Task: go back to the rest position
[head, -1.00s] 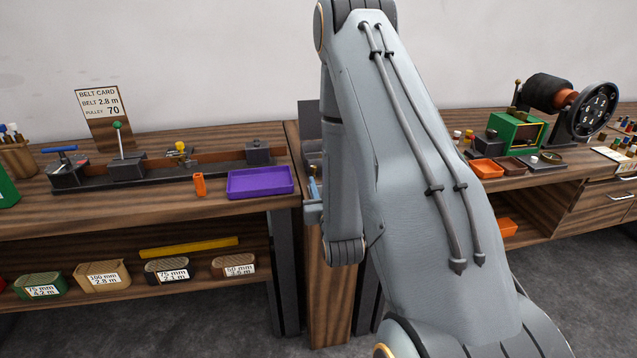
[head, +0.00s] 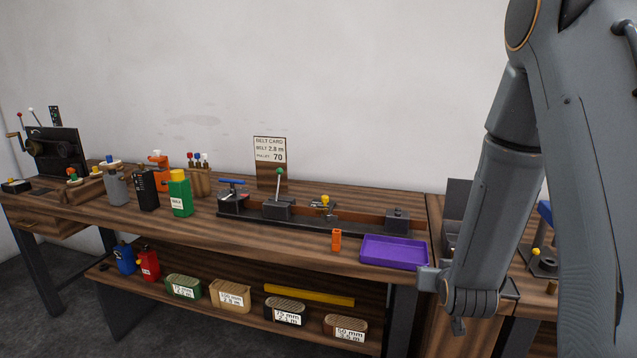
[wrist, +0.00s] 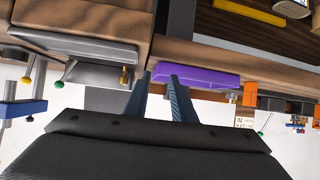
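My gripper (wrist: 158,82) shows in the wrist view with its two blue-grey fingers apart and nothing between them. The wrist picture is upside down, and the purple tray (wrist: 205,76) lies past the fingertips there. In the head view my arm is folded at the right, its lower part hanging just right of the purple tray (head: 394,266). The fingers cannot be made out clearly in the head view.
The bench (head: 300,245) carries a long fixture with a green-knobbed lever (head: 278,185), an orange piece (head: 336,240), a green bottle (head: 179,193) and a crank machine (head: 57,150). A belt card (head: 270,150) stands behind. The lower shelf holds labelled belt coils (head: 231,295).

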